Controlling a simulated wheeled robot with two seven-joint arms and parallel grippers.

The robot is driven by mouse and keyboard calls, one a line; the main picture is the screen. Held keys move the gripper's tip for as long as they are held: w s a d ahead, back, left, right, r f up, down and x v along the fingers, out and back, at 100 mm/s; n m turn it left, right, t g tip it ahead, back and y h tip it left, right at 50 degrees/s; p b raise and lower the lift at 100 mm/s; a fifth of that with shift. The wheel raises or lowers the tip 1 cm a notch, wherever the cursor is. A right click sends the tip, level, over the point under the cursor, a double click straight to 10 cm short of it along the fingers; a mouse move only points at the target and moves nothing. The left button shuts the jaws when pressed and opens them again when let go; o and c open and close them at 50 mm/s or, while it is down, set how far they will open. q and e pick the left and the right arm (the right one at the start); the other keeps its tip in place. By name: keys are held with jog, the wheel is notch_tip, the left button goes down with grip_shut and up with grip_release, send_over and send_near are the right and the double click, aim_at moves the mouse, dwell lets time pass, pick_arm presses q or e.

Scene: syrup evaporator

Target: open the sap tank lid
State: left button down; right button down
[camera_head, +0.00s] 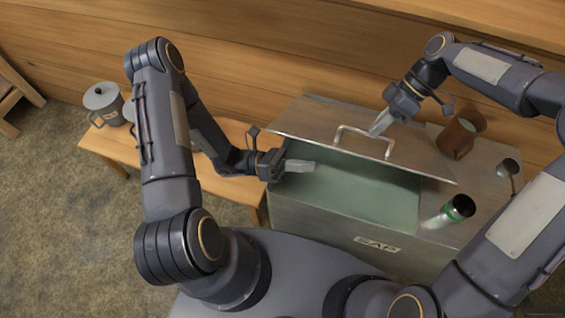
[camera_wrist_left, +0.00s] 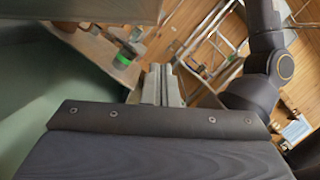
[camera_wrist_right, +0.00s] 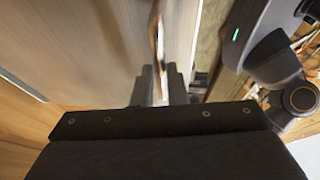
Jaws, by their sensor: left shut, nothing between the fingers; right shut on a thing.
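The sap tank (camera_head: 300,215) is a metal box with a label on its front, below and ahead of me. Its lid (camera_head: 320,120) is tilted up at the front, and the pale green interior (camera_head: 370,195) shows beneath the front edge. My right gripper (camera_head: 377,130) is shut on the lid handle (camera_head: 362,133), a metal bar. In the right wrist view a thin bar (camera_wrist_right: 159,50) runs between its fingers. My left gripper (camera_head: 311,166) is shut and empty at the left end of the opening, close to the lid's front edge. Whether it touches the lid I cannot tell.
On the tank's fixed top at right stand a brown mug (camera_head: 460,136), a ladle (camera_head: 508,170) and a green-banded container (camera_head: 457,209). A wooden bench (camera_head: 222,185) at left holds a grey lidded mug (camera_head: 102,103). A wooden wall (camera_head: 250,60) rises behind.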

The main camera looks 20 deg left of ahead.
aim_at(308, 141)
pick_arm(q)
jog(key=shift+w+a+r, duration=0.1)
jog(key=shift+w+r, duration=0.5)
jog(key=shift+r, duration=0.2)
jog(key=shift+w+a+r, duration=0.1)
jog(key=shift+w+r, duration=0.45)
jog(key=shift+r, duration=0.2)
pick_arm(e)
jog(key=shift+w+d+f, duration=0.2)
jog(key=shift+w+f, duration=0.05)
jog(key=shift+w, duration=0.15)
pick_arm(q)
jog(key=shift+w+r, duration=0.8)
jog(key=shift+r, duration=0.3)
pick_arm(e)
jog(key=shift+f, duration=0.15)
pick_arm(q)
jog(key=shift+w, duration=0.1)
pick_arm(e)
jog(key=c, duration=1.7)
grip_release()
pick_arm(q)
jog(key=shift+w+f, duration=0.1)
jog(key=shift+w, duration=0.05)
pick_arm(e)
jog(key=shift+o, duration=1.1)
jog(key=shift+w+a, duration=0.1)
jog(key=shift+w, duration=0.05)
